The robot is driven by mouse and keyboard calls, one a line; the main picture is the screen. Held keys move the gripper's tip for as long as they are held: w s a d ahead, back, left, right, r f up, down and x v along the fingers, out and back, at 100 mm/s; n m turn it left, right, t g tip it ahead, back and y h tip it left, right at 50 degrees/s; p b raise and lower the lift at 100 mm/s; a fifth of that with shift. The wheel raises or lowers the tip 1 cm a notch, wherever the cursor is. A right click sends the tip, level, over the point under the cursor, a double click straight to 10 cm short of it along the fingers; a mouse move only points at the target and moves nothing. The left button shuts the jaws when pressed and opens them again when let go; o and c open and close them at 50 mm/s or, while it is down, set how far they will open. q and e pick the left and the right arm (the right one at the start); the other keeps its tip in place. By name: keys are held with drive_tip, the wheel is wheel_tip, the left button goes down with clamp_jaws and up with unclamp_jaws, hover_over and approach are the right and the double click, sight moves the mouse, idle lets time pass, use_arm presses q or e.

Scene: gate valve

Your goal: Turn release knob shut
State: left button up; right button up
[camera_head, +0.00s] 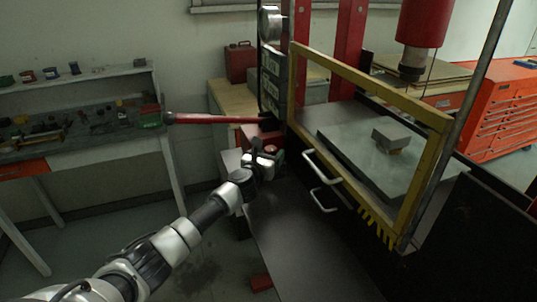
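My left gripper (265,157) is at the end of my arm, which comes in from the lower left. It is small in the head view, and I cannot tell how far its fingers are open. It is right by the red pump unit (262,134) at the left side of the press. A small rounded part (279,154) shows just right of the fingers; it may be the release knob, but it is too small to be sure. I cannot tell whether the gripper touches it. My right gripper is not in view.
A long red pump lever (215,119) sticks out left above my gripper. The yellow guard frame (365,85) and two pale handles (322,168) are to the right. A cluttered workbench (85,135) stands at the left. Open floor lies below my arm.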

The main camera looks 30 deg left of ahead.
use_arm(q)
drive_tip(key=c, duration=0.9)
drive_tip(key=shift+a+m+h, duration=0.1)
drive_tip(key=shift+m+h, duration=0.2)
drive_tip(key=shift+h, duration=0.2)
drive_tip(key=shift+a+m+h+p, duration=0.1)
drive_tip(key=shift+m+h+p, duration=0.45)
drive_tip(key=shift+h, duration=0.35)
drive_tip(key=m+h, duration=0.1)
drive_tip(key=h, duration=0.1)
drive_tip(key=shift+a+f+m+g+h+b, duration=0.1)
drive_tip(key=shift+a+m+g+h+b, duration=0.05)
drive_tip(key=shift+m+g+h+b, duration=0.2)
drive_tip(key=m+g+h+b, duration=0.1)
drive_tip(key=m+h+b, duration=0.1)
drive_tip(key=b, duration=0.1)
drive_tip(key=m+g+h+b, duration=0.2)
drive_tip(key=h+b, duration=0.1)
drive_tip(key=b, duration=0.1)
drive_tip(key=m+g+h+b, duration=0.1)
drive_tip(key=m+h+b, duration=0.1)
drive_tip(key=h+b, duration=0.1)
drive_tip(key=shift+w+a+f+g+h+b, duration=0.15)
drive_tip(key=shift+w+a+g+h+b, duration=0.15)
drive_tip(key=shift+b, duration=0.3)
drive_tip(key=shift+r+m+g+h+b, duration=0.2)
drive_tip(key=shift+m+g+h+b, duration=0.15)
drive_tip(key=shift+m+g+b, duration=0.3)
